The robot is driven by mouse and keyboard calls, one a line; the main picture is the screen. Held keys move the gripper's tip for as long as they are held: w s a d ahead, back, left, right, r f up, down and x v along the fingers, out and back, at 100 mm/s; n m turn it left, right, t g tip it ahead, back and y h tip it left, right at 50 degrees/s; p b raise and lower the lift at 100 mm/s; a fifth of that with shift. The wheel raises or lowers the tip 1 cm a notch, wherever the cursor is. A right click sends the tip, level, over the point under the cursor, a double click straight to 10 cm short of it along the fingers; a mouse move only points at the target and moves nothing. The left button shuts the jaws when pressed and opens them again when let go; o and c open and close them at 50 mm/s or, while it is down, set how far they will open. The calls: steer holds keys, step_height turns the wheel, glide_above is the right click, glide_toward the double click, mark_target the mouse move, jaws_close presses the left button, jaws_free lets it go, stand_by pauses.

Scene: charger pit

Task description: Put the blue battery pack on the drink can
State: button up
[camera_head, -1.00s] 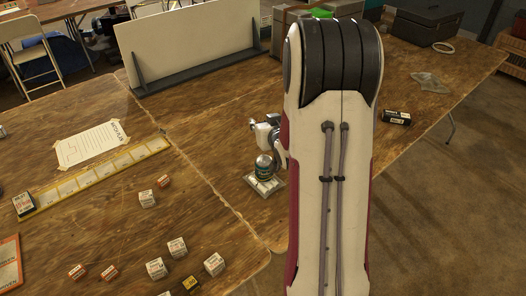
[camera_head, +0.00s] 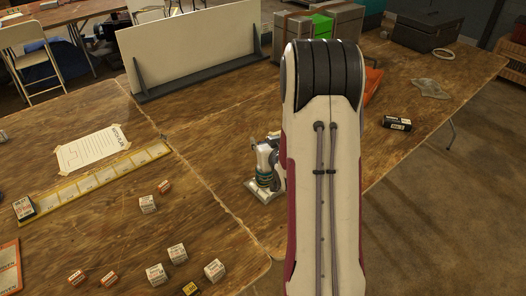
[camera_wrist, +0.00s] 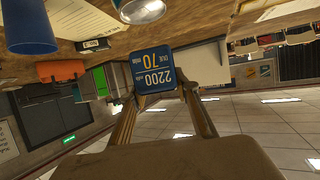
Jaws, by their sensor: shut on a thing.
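The blue battery pack (camera_wrist: 153,68) has white and yellow lettering and sits between the two fingertips of my gripper (camera_wrist: 158,91), which is shut on it. I cannot make the pack out in the head view. Whether anything touches the can, I cannot tell. In the wrist view, a round silver top (camera_wrist: 141,10), likely the can's, is cut by the upper edge.
A blue cup-like thing (camera_wrist: 27,26) shows in the wrist view. Several small boxes (camera_head: 177,253), a paper sheet (camera_head: 93,148) and a yellow strip (camera_head: 102,178) lie left. A white panel (camera_head: 192,45) stands behind. A black box (camera_head: 397,123) lies right. My arm hides the middle.

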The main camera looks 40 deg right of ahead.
steer(key=shift+f, duration=2)
steer(key=shift+f, duration=0.1)
steer(key=o, duration=1.3)
steer(key=shift+v, duration=3.8)
steer(key=shift+w, duration=0.1)
